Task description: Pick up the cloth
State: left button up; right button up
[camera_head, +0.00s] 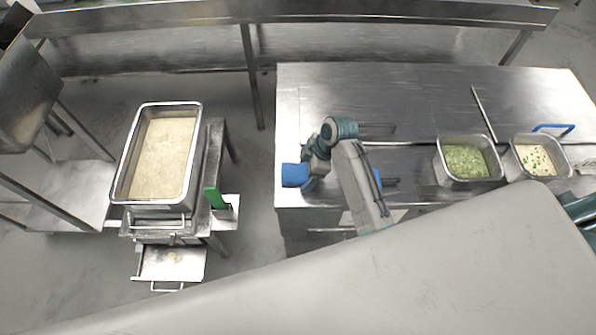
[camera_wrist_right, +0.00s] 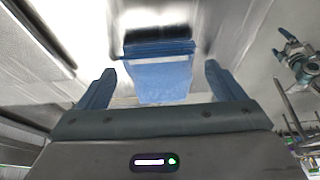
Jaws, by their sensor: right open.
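The blue cloth (camera_wrist_right: 160,80) shows in the wrist view, with a raised fold along its far edge. My right gripper (camera_wrist_right: 158,70) is open, with one blue finger on each side of the cloth and a gap to it on both sides. The cloth is not clamped. In the head view my right arm reaches the left end of the steel table (camera_head: 430,95). A blue patch (camera_head: 295,174) shows there beside the wrist; I cannot tell whether it is cloth or finger.
A large pan of rice (camera_head: 160,155) stands left on a stand, with a green-handled item (camera_head: 214,198) beside it. A pan of green food (camera_head: 466,160) and a pan of pale food (camera_head: 537,158) sit on the table's right. A floor gap separates stand and table.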

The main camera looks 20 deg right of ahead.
jog(key=c, duration=1.1)
jog(key=shift+r, duration=0.15)
jog(key=shift+c, duration=0.2)
